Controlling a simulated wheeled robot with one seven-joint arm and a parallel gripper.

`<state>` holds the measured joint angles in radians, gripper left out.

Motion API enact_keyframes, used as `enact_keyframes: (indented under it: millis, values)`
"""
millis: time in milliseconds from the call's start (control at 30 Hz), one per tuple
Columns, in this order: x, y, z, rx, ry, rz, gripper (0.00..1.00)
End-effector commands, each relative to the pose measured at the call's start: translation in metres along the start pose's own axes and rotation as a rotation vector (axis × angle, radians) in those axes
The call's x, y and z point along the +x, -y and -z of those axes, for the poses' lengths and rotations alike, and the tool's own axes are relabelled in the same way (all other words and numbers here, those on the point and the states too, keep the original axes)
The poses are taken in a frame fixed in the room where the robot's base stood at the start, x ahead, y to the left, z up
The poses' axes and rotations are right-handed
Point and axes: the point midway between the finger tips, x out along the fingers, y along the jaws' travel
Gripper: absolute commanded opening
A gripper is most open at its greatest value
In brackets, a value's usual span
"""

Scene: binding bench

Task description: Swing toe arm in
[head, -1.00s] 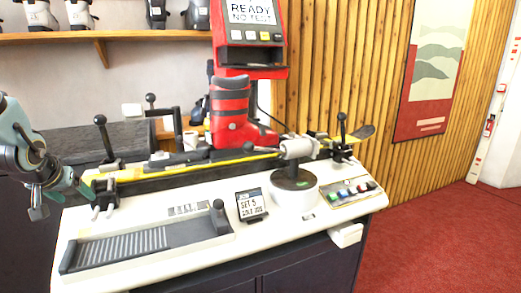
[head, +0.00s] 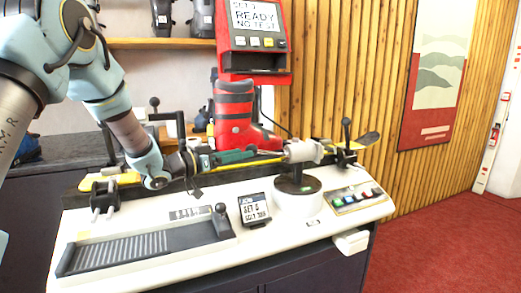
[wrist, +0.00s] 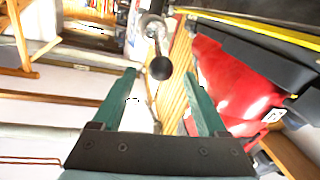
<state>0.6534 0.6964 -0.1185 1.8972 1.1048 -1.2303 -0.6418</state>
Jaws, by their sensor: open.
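The toe arm (head: 303,151) is a pale grey cylinder head on a black post above a round white base, just right of the red ski boot's toe (head: 235,128). In the wrist view its grey end (wrist: 152,24) carries a short rod with a black ball knob (wrist: 161,68). My gripper (head: 250,154) reaches in from the left, low along the boot's near side, with its green fingers pointing at the toe arm. In the wrist view my gripper (wrist: 160,76) is open, and the knob appears between the fingertips; whether it lies inside them or beyond is unclear.
The boot stands on a yellow ski (head: 125,180) along the bench, close beside my fingers. Black clamp levers (head: 346,130) stand at the ski's ends. A red tester display (head: 254,40) rises behind. A small sign (head: 254,208) and coloured buttons (head: 358,196) sit in front.

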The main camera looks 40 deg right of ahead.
Motion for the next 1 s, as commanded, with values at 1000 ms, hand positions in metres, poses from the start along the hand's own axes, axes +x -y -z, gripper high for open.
enact_keyframes:
  millis: [1000]
  values:
    - [0.081,0.001,0.0,0.001,0.001,0.004,0.59]
